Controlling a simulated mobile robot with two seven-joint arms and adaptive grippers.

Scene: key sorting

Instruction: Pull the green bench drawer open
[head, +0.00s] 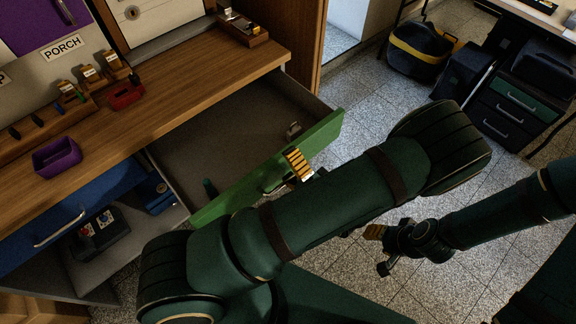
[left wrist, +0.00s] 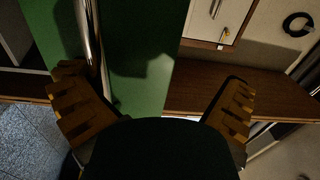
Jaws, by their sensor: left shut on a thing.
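The green bench drawer (head: 225,202) stands pulled out from under the wooden bench top (head: 190,100), and its grey inside (head: 220,135) shows. My left gripper (head: 293,172) is at the outer side of the green front, shut on the drawer's handle; the arm hides most of the hold in the head view. In the left wrist view the metal handle (left wrist: 88,35) runs along the green front (left wrist: 140,65), beside one ribbed finger of the left gripper (left wrist: 155,108). My right gripper (head: 380,245) is apart from the drawer, over the floor; its jaw opening is unclear.
A blue drawer (head: 75,215) is left of the green one. A purple tray (head: 57,156) and a red tray (head: 125,94) stand on the bench. A black and yellow bag (head: 420,52) and a dark drawer cabinet (head: 510,110) are at the right. Tiled floor lies between.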

